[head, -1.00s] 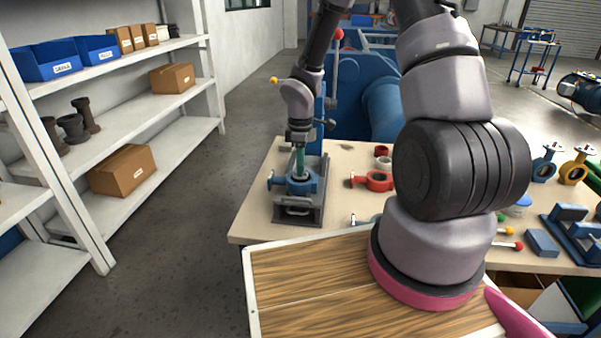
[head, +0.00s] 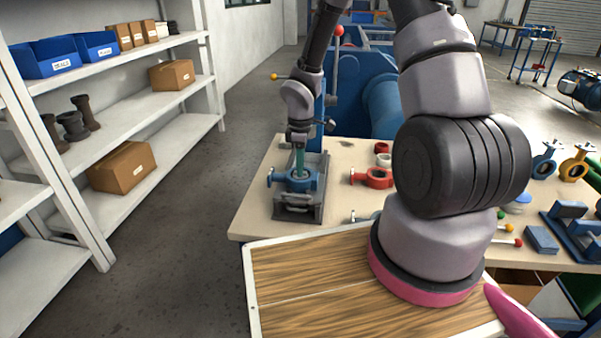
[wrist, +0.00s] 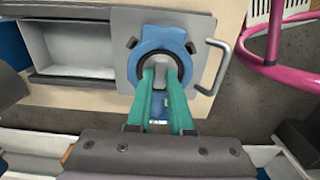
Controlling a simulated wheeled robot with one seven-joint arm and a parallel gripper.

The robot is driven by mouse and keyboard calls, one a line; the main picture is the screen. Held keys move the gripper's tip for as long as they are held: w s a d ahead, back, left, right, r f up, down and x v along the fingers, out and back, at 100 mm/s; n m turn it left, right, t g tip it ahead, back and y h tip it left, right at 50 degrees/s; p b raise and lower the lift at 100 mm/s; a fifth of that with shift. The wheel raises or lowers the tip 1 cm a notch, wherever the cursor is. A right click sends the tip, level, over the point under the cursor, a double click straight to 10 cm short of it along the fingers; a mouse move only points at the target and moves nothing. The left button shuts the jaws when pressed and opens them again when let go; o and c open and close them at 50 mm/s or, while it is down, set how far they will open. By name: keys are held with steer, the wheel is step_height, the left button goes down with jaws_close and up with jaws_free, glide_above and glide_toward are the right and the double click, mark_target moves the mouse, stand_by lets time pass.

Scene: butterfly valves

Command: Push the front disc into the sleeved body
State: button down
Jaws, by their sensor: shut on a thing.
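The blue sleeved body (head: 308,183) sits in a grey fixture (head: 312,213) at the left of the workbench. In the wrist view the body (wrist: 151,41) shows a dark ring-shaped sleeve (wrist: 158,55) around its bore. My gripper (head: 299,172) points down with its teal fingers at the bore. In the wrist view the fingertips (wrist: 162,74) reach into the opening, with a narrow gap between the fingers. The gripper is shut on the front disc, which is mostly hidden between the fingertips and inside the bore. I cannot tell how deep it sits.
A red valve body (head: 376,178) lies right of the fixture. A blue valve body (head: 543,166) and a yellow one (head: 574,172) stand further right. A lever with a red ball (head: 338,31) rises behind the bench. Shelves (head: 120,190) stand at the left across open floor.

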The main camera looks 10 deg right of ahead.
steer(key=shift+f, duration=0.35)
stand_by(0.3)
steer(key=shift+r, duration=0.15)
stand_by(0.9)
steer(key=c, duration=0.7)
jaws_free()
steer(key=shift+c, duration=0.2)
steer(key=shift+r, duration=3.5)
